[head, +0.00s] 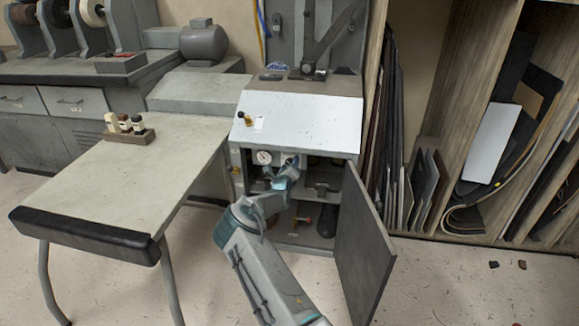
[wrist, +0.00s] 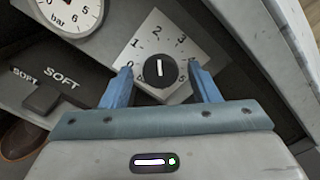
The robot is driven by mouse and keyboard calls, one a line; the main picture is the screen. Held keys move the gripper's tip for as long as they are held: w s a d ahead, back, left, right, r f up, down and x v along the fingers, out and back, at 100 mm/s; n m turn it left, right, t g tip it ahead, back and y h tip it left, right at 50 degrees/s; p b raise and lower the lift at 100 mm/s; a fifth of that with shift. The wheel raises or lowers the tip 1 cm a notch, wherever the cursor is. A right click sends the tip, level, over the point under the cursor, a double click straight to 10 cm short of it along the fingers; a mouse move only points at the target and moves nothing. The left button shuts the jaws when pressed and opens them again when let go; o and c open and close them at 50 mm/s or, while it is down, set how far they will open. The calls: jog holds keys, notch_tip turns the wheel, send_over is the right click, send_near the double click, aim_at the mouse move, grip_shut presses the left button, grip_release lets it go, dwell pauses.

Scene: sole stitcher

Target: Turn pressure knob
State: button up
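The pressure knob (wrist: 160,70) is a round black dial with a white pointer line. It sits on a white plate (wrist: 136,45) numbered around its edge, and the pointer stands roughly upright in the wrist view. My gripper (wrist: 162,72) is open, its two blue fingers on either side of the knob with gaps between. I cannot tell how far the fingertips are from the plate. In the head view my gripper (head: 285,178) reaches into the open cabinet (head: 238,160), and the knob is hidden there behind my arm.
A pressure gauge marked bar (wrist: 72,12) is left of the knob; it also shows in the head view (head: 262,157). A lever labelled SOFT (wrist: 50,92) lies below the gauge. The open cabinet door (head: 360,245) stands close to my arm's right. A bench (head: 130,185) is at left.

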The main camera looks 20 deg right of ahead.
jog(key=shift+s+a+r, duration=0.1)
jog(key=p+v, duration=0.4)
jog(key=v, duration=0.9)
jog(key=shift+s+a+p, duration=0.2)
jog(key=shift+s+p, duration=0.05)
jog(key=shift+p, duration=0.1)
